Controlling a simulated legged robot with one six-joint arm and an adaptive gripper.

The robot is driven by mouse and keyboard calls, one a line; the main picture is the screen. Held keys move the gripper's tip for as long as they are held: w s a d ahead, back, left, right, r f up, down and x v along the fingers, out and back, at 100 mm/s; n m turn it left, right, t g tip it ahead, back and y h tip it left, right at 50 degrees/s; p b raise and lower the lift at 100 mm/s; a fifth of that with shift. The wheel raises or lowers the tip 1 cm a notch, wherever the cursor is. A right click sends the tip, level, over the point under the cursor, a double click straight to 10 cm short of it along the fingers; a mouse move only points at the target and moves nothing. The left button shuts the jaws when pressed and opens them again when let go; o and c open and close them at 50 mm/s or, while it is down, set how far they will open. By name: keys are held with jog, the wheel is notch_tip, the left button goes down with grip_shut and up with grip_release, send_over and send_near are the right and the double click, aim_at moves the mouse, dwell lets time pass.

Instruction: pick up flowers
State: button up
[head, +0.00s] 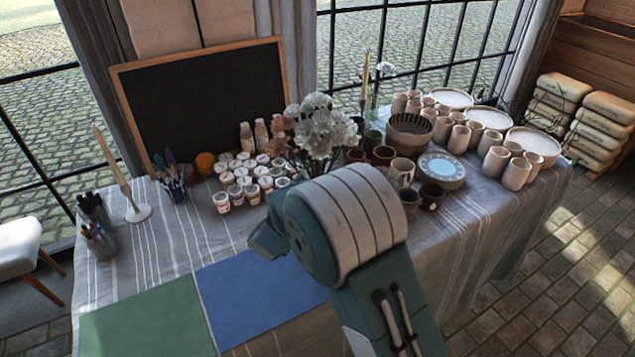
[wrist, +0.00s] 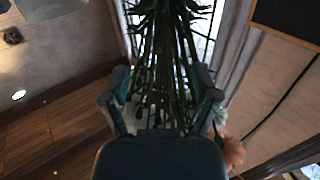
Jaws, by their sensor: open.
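A bunch of white flowers (head: 325,132) stands on the table among cups and paint jars, in the middle of the head view. Its lower part is hidden behind my arm. In the wrist view, my gripper (wrist: 162,92) is open, with one finger on each side of the bunch's dark green stems (wrist: 165,50). The stems run up the picture between and beyond the fingers. I cannot tell whether either finger touches them. In the head view my arm hides most of the gripper.
Small paint jars (head: 236,188) crowd the left of the flowers. Brown mugs (head: 383,156), a blue-topped plate (head: 441,167) and beige cups (head: 493,160) stand to the right. A blue mat (head: 250,300) and a green mat (head: 145,322) lie in front. A blackboard (head: 200,100) stands behind.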

aim_at(315, 173)
jog(key=x, duration=0.5)
jog(key=shift+w+a, duration=0.2)
jog(key=shift+w, duration=0.05)
grip_shut()
